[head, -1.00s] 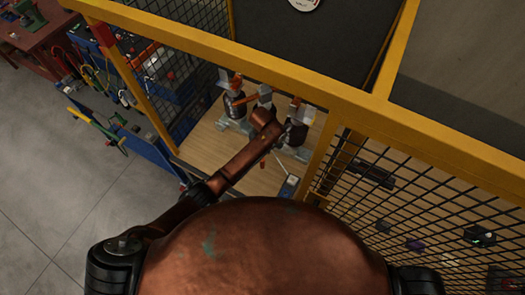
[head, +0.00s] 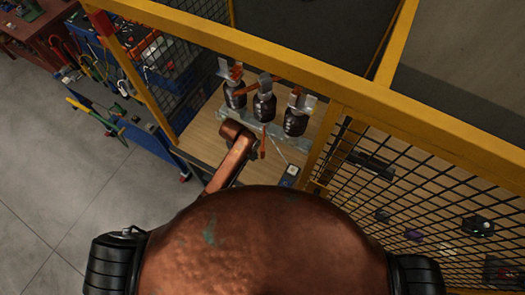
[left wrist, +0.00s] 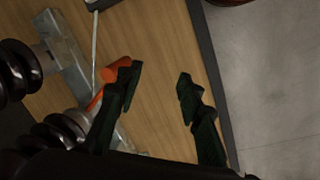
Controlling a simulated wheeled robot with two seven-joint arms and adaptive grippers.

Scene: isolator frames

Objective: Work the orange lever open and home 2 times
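The orange lever (left wrist: 116,70) shows in the left wrist view as a short orange handle beside the left-hand finger, which partly covers it. It lies outside the gap between the fingers; whether that finger touches it I cannot tell. In the head view the lever (head: 262,147) is a small orange piece in front of the isolator frame, just right of my left arm's end. My left gripper (left wrist: 158,80) is open, with only the wooden board seen between its fingers. My right gripper is not in view.
Several dark ribbed insulators (head: 264,106) stand on a grey metal rail (head: 250,128) behind the lever. A thin rod runs to a small grey box (head: 290,174). A yellow frame with mesh (head: 420,190) encloses the board (head: 203,135); its near left side has bare wood.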

